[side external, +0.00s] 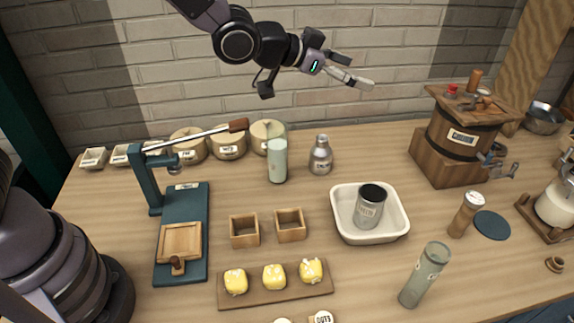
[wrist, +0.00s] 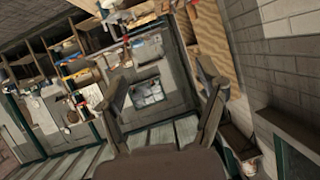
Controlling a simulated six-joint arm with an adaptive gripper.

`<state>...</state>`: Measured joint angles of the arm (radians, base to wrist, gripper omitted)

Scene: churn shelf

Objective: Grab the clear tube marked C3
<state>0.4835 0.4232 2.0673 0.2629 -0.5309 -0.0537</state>
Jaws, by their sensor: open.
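A clear, greenish tube (side external: 425,275) stands at the front right of the table, leaning slightly in the picture, with a small dark mark near its top that I cannot read. Another clear tube (side external: 277,160) with pale contents stands at the back, left of the metal bottle; its marking is also too small to read. I cannot tell which is C3. My gripper (side external: 356,72) is open and empty, high above the back of the table against the brick wall, far from both tubes. In the wrist view its two fingers (wrist: 163,78) are spread, facing the room, with no tube between them.
A white tub (side external: 342,223) holding a metal cup (side external: 370,207) stands mid-table. A wooden churn (side external: 455,140) stands back right. A lever press (side external: 182,230) and butter board (side external: 275,291) are on the left.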

